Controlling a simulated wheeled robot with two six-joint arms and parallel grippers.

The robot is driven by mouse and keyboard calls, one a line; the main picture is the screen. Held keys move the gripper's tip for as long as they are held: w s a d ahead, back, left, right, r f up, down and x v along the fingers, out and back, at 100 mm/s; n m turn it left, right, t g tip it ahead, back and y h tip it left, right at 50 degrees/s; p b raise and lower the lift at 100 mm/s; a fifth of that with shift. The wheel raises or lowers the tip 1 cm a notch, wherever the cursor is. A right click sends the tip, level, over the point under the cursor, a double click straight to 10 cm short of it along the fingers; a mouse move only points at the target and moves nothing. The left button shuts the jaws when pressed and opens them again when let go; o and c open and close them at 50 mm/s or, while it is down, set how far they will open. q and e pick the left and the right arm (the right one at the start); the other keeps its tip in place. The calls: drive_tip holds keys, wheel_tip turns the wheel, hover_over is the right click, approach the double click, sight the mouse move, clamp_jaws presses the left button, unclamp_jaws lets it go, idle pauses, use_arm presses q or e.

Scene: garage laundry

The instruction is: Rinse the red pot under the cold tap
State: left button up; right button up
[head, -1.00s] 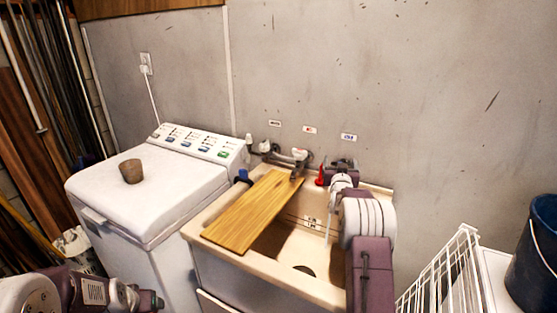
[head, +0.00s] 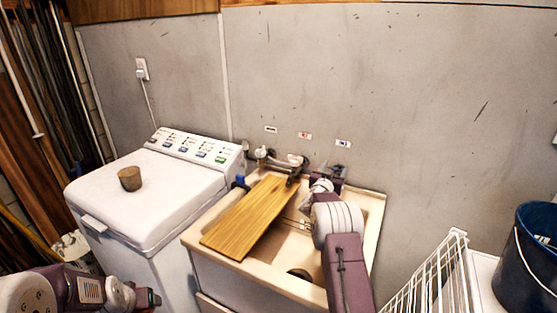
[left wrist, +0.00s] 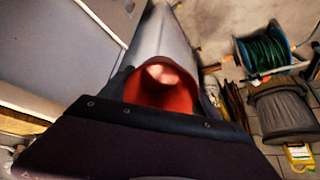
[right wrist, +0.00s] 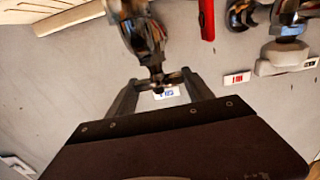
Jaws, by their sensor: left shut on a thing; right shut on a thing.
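My left gripper (head: 150,298) is low at the left, in front of the washing machine. In the left wrist view it is shut on the red pot (left wrist: 165,92), whose inside faces the camera. The pot barely shows in the head view. My right gripper (head: 328,178) is at the wall under the blue label (head: 343,143). In the right wrist view its fingers close on the cold tap's metal handle (right wrist: 160,80). My right arm covers much of that tap. The sink (head: 371,205) is below, with its drain (head: 299,273) showing. I cannot see whether water runs.
A wooden board (head: 245,220) lies across the sink's left part. Other taps (head: 293,162) are left of my right gripper. A brown cup (head: 130,179) stands on the washing machine (head: 150,205). A wire rack (head: 430,280) and a blue bucket (head: 530,260) are at the right.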

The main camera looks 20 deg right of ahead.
use_arm(q)
drive_tip(key=shift+r, duration=0.15)
use_arm(e)
drive_tip(key=o, duration=1.4)
use_arm(q)
drive_tip(key=shift+b, duration=0.3)
use_arm(e)
drive_tip(key=v, duration=0.3)
drive_tip(key=shift+w, duration=0.1)
use_arm(q)
wheel_tip(320, 180, down, 10)
drive_tip(key=b, duration=1)
use_arm(e)
drive_tip(key=v, duration=0.9)
drive_tip(key=shift+a, duration=0.1)
drive_tip(key=shift+r, duration=0.15)
